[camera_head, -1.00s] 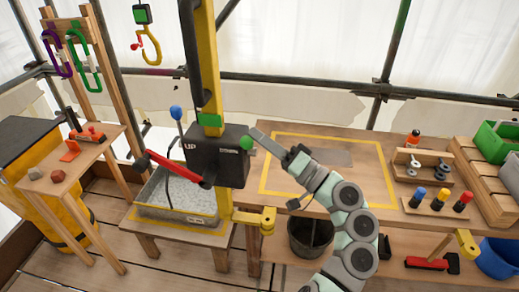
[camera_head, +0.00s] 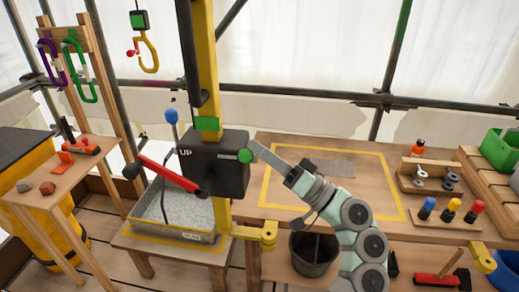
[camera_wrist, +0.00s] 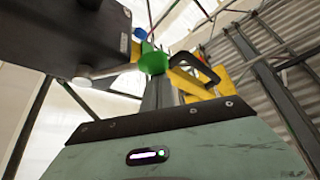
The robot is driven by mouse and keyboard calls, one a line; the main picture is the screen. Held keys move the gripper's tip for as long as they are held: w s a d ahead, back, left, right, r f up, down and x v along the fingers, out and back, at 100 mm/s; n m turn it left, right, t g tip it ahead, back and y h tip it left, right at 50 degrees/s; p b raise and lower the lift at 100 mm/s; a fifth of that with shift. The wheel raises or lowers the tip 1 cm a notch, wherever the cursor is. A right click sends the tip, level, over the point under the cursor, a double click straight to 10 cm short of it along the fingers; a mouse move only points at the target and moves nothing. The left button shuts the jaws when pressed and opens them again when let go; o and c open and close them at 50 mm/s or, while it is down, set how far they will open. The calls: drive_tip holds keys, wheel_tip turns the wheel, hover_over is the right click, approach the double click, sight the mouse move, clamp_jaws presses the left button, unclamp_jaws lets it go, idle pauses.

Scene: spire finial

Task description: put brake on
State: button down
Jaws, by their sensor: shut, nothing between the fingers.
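The black winch box (camera_head: 212,168) marked "UP" sits on the yellow mast (camera_head: 207,75). A red crank arm (camera_head: 168,173) crosses its front, with a black grip at its left end. A green ball knob (camera_head: 246,156) is at the box's right side; it also shows in the wrist view (camera_wrist: 153,60), at the end of a pale rod from the dark box. A blue-knobbed lever (camera_head: 171,116) stands behind the box at left. My gripper (camera_head: 256,149) is shut and empty, its tip close beside the green knob; I cannot tell whether they touch. Which part is the brake is not readable.
A grey gravel-filled tray (camera_head: 172,233) is below the box. The workbench (camera_head: 383,216) on the right has a yellow-outlined area (camera_head: 320,150), mostly clear. A yellow bracket (camera_head: 262,235) juts out below my gripper. A black bucket (camera_head: 313,252) is under the bench.

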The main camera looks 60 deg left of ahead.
wheel_tip(320, 180, up, 3)
drive_tip(key=w+a, duration=0.1)
drive_tip(key=w, duration=0.1)
drive_tip(key=p+v, duration=0.1)
drive_tip(key=v, duration=0.9)
drive_tip(key=shift+w+a, duration=0.15)
